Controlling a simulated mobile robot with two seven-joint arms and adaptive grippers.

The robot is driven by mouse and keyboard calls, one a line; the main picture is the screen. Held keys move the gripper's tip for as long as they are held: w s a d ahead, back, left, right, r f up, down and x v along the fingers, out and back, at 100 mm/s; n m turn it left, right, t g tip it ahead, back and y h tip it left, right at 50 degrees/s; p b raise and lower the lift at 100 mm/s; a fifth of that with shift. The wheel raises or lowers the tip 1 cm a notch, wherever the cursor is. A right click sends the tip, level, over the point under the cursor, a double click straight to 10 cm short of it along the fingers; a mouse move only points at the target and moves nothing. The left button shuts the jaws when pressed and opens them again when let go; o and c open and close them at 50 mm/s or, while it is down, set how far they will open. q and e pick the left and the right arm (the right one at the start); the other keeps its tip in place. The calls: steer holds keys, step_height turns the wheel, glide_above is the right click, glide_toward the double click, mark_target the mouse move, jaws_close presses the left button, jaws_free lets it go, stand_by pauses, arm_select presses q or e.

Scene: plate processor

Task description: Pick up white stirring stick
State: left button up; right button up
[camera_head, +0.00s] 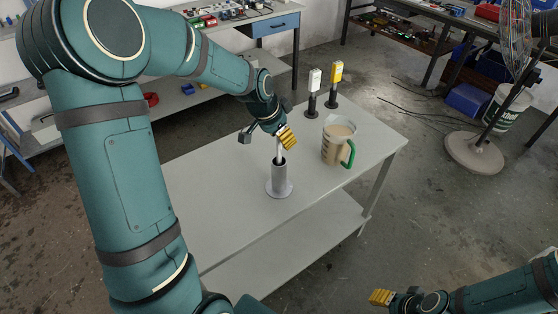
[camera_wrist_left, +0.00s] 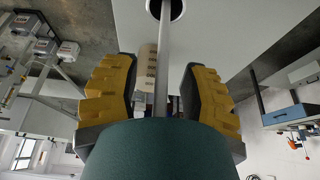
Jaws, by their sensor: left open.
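The white stirring stick (camera_head: 279,152) stands upright in a grey cylindrical holder (camera_head: 280,187) on the table. My left gripper (camera_head: 270,137) is open just above the holder, around the stick's upper part. In the left wrist view the stick (camera_wrist_left: 162,65) runs between the two yellow-padded fingers of the left gripper (camera_wrist_left: 161,95), with a visible gap on each side. The holder's dark opening shows at the top of that view. The stick's upper end is hidden. My right gripper (camera_head: 381,298) is at the bottom right, away from the table; its finger opening is unclear.
A beaker with a green handle (camera_head: 338,143) and beige contents stands right of the holder. Behind it are a white-topped device (camera_head: 313,88) and a yellow-topped device (camera_head: 335,80) on black stands. The white table (camera_head: 225,215) is bare at front left. A fan (camera_head: 475,150) stands at right.

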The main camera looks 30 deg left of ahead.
arm_select(q)
jaws_close()
